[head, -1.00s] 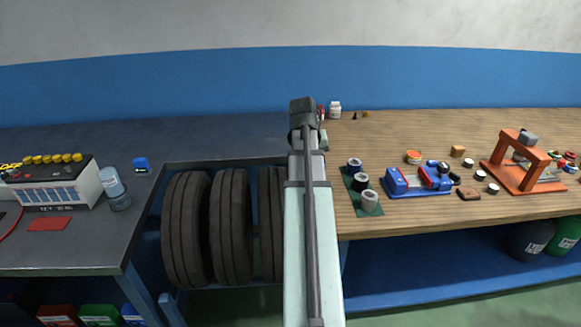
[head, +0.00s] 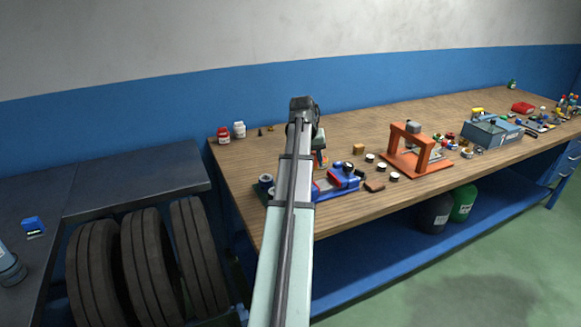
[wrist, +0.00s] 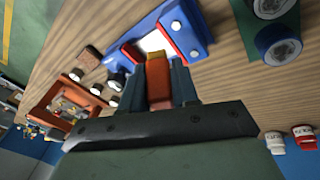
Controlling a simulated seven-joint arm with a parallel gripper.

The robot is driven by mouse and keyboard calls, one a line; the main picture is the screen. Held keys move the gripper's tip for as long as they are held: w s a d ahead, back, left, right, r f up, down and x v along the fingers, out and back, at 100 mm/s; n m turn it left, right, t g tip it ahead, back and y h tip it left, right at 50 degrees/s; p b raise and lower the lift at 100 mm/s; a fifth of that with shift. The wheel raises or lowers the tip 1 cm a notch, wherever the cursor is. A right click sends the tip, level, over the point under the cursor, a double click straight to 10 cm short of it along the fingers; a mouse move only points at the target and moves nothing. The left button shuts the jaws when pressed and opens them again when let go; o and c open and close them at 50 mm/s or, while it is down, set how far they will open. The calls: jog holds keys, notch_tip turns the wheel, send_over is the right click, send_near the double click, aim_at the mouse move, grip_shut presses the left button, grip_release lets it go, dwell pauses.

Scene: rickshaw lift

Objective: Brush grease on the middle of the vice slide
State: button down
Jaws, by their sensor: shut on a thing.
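The blue vice (head: 347,184) with red jaw faces sits on the wooden bench, just right of my arm in the head view. In the wrist view the vice (wrist: 190,28) lies beyond the fingers, with a pale slide (wrist: 153,41) between its red-faced jaws. My gripper (wrist: 160,78) is shut on a red-orange handle (wrist: 158,86), which I take to be the brush.
An orange press (head: 410,150) stands right of the vice, with small dark-sided pots (head: 370,158) and a brown block (head: 374,186) between. White (head: 239,129) and red (head: 223,134) jars stand behind left. Tyres (head: 150,260) stand left of the bench.

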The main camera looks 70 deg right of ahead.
jog(key=d+r+n, duration=0.2)
jog(key=d+n, duration=0.2)
jog(key=d, duration=0.4)
jog(key=shift+r+t, duration=0.15)
jog(key=shift+t, duration=0.25)
jog(key=shift+d+n, duration=0.1)
jog(key=shift+n, duration=0.2)
jog(key=shift+w+a+x, duration=0.1)
jog(key=shift+a+x, duration=0.1)
jog(key=shift+x, duration=0.6)
jog(key=shift+w+a+x, duration=0.1)
jog(key=shift+a+x, duration=0.05)
jog(key=shift+x, duration=0.65)
jog(key=shift+a+x, duration=0.2)
jog(key=shift+x, duration=0.65)
